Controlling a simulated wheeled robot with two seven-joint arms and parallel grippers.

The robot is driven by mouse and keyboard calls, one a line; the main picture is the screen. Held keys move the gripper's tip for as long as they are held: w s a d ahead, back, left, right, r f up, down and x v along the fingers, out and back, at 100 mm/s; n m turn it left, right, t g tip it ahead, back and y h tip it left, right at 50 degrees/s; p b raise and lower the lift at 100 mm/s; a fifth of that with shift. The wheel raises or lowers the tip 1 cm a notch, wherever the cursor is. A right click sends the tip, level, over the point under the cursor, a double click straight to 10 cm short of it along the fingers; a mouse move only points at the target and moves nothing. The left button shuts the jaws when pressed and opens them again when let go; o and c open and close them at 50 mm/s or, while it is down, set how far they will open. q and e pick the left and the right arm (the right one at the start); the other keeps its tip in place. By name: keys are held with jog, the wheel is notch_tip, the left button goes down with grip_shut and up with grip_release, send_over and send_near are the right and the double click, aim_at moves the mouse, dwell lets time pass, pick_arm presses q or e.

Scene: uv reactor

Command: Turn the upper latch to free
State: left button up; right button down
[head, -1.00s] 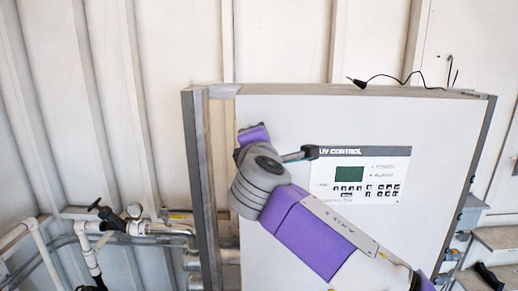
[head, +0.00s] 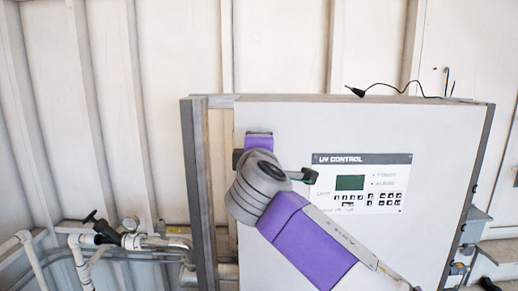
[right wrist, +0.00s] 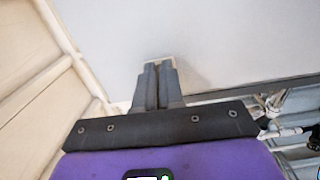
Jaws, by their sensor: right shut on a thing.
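The reactor's white cabinet front (head: 300,125) carries a UV control panel (head: 362,183). My right arm reaches across it from the lower right, and its wrist is beside the cabinet's left edge. My right gripper (head: 238,158) is mostly hidden behind its wrist in the head view. In the right wrist view the gripper's two grey fingers (right wrist: 158,85) are shut on a small pale piece, which looks like the upper latch (right wrist: 159,61). Only its tip shows past the fingers, so its angle is unclear. My left gripper is out of view.
Pipes with a black-handled valve (head: 103,230) stand at the lower left. A grey frame post (head: 197,190) borders the cabinet's left side. A black cable (head: 400,85) lies along its top. Grey fittings (head: 473,225) stick out at the right.

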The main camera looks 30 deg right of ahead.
jog(key=c, duration=1.3)
grip_release()
jog(key=shift+o, duration=0.2)
jog(key=v, duration=0.7)
jog(key=shift+s+a+b, duration=0.2)
jog(key=shift+s+b, duration=0.05)
jog(key=shift+b, duration=0.1)
